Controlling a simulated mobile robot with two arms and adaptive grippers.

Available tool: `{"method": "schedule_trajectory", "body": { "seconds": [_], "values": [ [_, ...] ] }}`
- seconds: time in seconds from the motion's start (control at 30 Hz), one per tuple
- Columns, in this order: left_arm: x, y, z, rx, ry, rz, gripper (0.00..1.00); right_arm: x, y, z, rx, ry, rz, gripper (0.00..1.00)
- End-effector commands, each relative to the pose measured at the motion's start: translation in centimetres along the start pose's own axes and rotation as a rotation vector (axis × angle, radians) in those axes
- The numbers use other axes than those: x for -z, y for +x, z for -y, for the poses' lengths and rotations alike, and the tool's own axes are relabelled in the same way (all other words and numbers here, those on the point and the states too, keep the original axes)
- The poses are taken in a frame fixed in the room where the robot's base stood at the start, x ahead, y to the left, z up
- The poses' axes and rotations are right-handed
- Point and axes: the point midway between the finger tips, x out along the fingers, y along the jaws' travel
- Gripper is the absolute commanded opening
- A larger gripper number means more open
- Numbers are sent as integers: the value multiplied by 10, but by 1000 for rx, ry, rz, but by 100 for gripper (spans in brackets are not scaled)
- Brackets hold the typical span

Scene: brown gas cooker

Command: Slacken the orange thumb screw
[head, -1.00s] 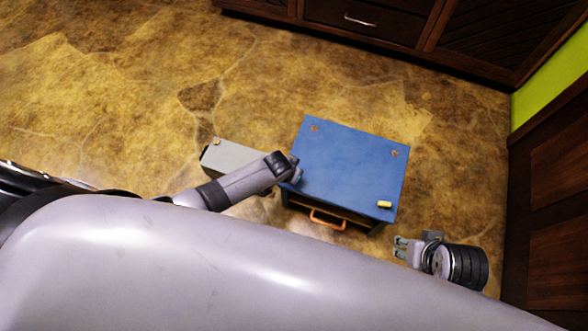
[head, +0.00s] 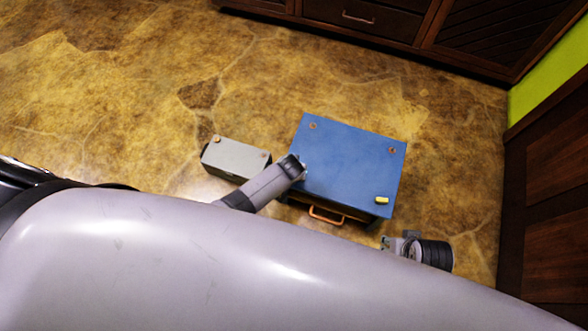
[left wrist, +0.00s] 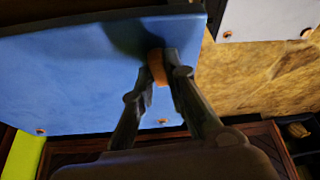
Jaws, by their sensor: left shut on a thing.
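A blue box (head: 350,160) stands on the floor, with several small knobs at its top corners. The orange thumb screw (left wrist: 157,67) sits on its blue top near an edge in the left wrist view. My left gripper (left wrist: 164,62) is shut on this screw, one finger on each side. In the head view my left wrist covers the screw and fingertips at the box's left edge. My right gripper (head: 388,243) is apart from the box, beyond its lower right corner. My own body partly hides it, and its opening is unclear.
A grey box (head: 235,157) with small knobs stands just left of the blue box. An orange handle (head: 326,215) is on the blue box's front, and a yellow block (head: 382,200) lies on its top. Dark wooden cabinets (head: 375,25) line the back and right. Floor beyond is clear.

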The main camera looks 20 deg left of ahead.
Motion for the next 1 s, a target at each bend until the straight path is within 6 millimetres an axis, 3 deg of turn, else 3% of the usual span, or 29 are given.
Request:
{"method": "schedule_trajectory", "body": {
  "seconds": [0.2, 0.23, 0.5, 1.0],
  "values": [
    [0, 0, -1, -2, 0, 1, 0, 0, 0, 0, 0, 0, 0, 40],
    [0, 0, -1, -2, 1, 1, 14, 0, 0, 0, 0, 0, 0, 40],
    [0, 0, 0, -1, 1, 0, 32, 0, 0, 0, 1, 0, 0, 40],
    [0, -9, 0, -2, 1, -2, 33, 1, -1, 0, 0, 0, -1, 40]
  ]
}}
